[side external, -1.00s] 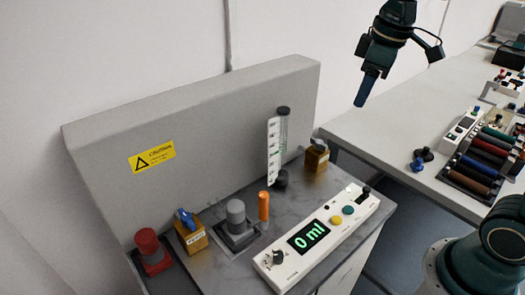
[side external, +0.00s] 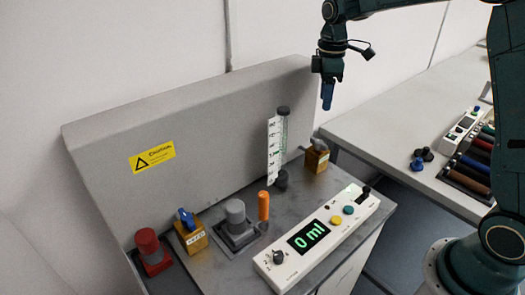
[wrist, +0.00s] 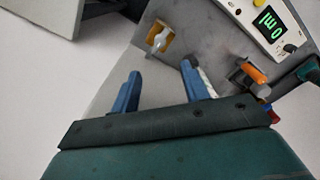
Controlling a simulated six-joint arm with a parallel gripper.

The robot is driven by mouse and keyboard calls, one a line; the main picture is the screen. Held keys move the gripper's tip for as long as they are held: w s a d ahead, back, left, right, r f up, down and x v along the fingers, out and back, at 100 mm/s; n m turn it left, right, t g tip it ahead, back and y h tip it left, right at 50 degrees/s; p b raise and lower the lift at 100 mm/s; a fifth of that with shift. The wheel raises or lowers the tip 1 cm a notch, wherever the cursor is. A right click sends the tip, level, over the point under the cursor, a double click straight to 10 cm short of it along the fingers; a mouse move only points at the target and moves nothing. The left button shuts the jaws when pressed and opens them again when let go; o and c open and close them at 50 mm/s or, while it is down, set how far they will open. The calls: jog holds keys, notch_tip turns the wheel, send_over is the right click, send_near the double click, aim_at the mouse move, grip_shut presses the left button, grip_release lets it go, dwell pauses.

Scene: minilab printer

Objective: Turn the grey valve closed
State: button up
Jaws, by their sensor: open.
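The grey valve (side external: 317,157) is a brass-coloured block with a grey handle, at the right end of the grey bench top. In the wrist view the valve (wrist: 158,38) lies ahead of the fingers, its pale grey handle showing on the block. My gripper (side external: 327,96) hangs above the valve, pointing down and well clear of it. In the wrist view my gripper (wrist: 162,85) has its two blue fingers wide apart with nothing between them.
A clear graduated cylinder (side external: 283,140) stands left of the valve. A control panel (side external: 318,238) reads 0 ml. An orange cylinder (side external: 263,206), a grey capped part (side external: 236,212), a blue-handled valve (side external: 190,232) and a red knob (side external: 147,243) stand further left. A grey back panel (side external: 220,120) rises behind.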

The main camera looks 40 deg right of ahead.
aim_at(319, 141)
jog(key=shift+f, duration=0.15)
notch_tip(319, 141, down, 14)
jog(key=shift+r, duration=0.25)
dwell(0.5)
grip_shut()
